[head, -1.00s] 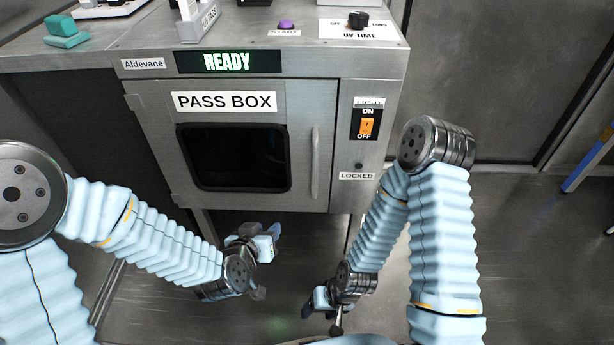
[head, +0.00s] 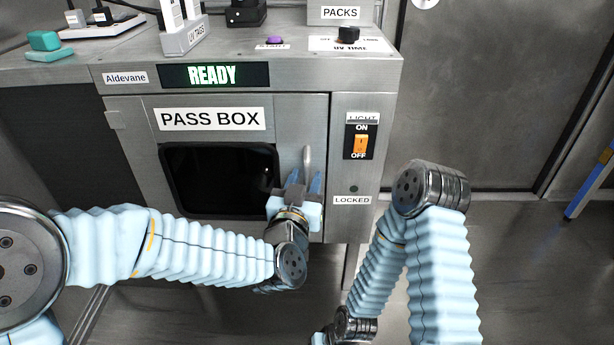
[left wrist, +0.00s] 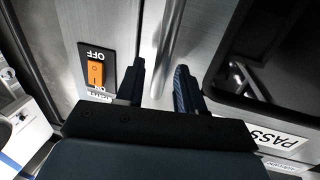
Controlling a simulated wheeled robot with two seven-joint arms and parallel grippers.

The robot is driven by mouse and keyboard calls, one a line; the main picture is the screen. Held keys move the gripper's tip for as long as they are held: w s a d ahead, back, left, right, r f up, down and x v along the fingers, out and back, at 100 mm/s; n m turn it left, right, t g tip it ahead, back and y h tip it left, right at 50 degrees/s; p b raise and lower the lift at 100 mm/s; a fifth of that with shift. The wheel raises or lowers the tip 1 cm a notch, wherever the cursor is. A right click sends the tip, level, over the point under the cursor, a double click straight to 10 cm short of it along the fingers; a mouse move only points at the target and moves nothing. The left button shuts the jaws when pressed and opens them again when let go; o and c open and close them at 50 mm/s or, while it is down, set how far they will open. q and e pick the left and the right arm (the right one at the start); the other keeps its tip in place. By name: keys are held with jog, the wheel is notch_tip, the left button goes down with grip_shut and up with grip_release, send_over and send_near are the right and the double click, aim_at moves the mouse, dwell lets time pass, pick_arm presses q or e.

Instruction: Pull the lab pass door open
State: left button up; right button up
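The pass box door (head: 289,130) is a grey metal panel with a dark window, and it looks shut. Its upright bar handle (head: 307,160) is near the door's right edge. My left gripper (head: 304,184) is at the handle's lower part, fingers pointing up at the door. In the left wrist view the fingers are apart, and the handle (left wrist: 166,48) runs between and beyond them; I cannot tell whether either finger touches it. My right wrist is at the bottom edge of the head view, its fingers cut off.
The READY display (head: 213,75) is lit green above the door. Right of the door are an orange light switch (head: 361,144) and a dark lamp (head: 353,189) above the LOCKED label. Several items stand on the counter above. Open floor (head: 500,260) lies to the right.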

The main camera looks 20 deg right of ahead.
pick_arm(q)
jog(key=shift+x, duration=1)
jog(key=shift+c, duration=0.4)
grip_shut()
